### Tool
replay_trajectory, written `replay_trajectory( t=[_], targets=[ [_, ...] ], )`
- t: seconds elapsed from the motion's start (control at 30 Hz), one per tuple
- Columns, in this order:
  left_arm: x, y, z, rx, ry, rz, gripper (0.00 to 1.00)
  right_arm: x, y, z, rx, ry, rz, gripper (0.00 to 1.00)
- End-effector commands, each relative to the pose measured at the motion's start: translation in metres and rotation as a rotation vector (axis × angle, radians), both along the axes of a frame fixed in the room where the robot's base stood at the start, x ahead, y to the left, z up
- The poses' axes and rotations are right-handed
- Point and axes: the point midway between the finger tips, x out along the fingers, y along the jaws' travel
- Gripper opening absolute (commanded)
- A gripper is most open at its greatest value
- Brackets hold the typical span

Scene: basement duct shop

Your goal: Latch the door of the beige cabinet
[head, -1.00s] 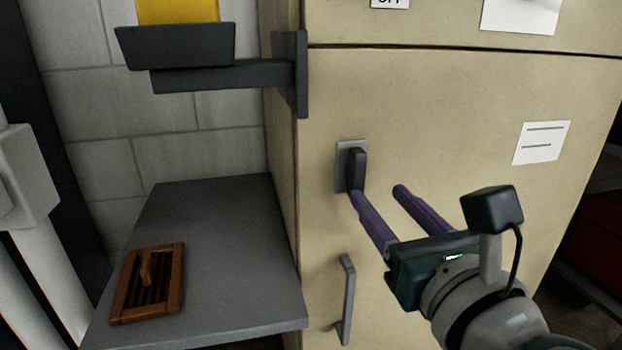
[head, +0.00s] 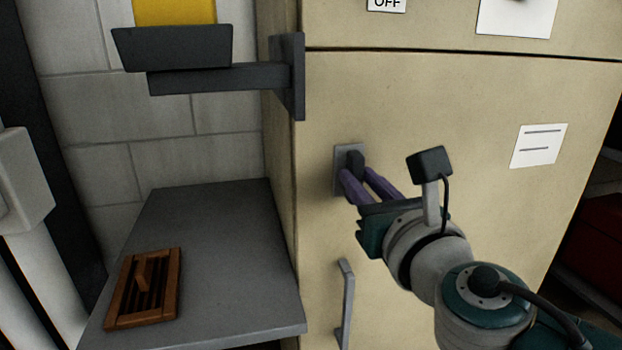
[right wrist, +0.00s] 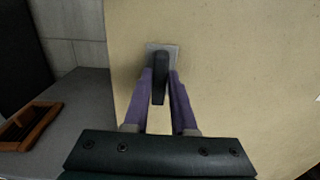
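The beige cabinet (head: 450,110) fills the right of the head view, its door flush with the frame as far as I can see. A dark latch handle (head: 355,160) on a grey plate stands upright near the door's left edge. It also shows in the right wrist view (right wrist: 159,84), pointing down. My right gripper (head: 357,174) has its purple fingers on either side of the handle, closed in against it. The fingers hide the handle's lower part in the head view. My left gripper is not in view.
A grey pull handle (head: 345,300) sits below the latch. Left of the cabinet, a grey shelf (head: 225,230) bears a brown wooden slatted piece (head: 145,290). A dark bracket (head: 215,78) with a yellow item juts out above it.

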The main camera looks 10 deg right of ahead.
Motion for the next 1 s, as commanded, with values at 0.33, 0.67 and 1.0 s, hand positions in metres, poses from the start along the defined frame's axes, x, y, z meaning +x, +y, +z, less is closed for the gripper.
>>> replay_trajectory(
  t=[0.33,0.67,1.0],
  targets=[
    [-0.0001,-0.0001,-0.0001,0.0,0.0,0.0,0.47,-0.0002,-0.0001,-0.0001,0.0,0.0,0.0,0.0],
    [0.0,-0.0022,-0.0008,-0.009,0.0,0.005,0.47,-0.0002,-0.0002,-0.0004,0.008,0.0,0.0,0.0],
    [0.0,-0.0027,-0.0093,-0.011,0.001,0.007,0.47,-0.0002,-0.0008,-0.0019,0.154,0.004,0.001,0.0]
  ],
)
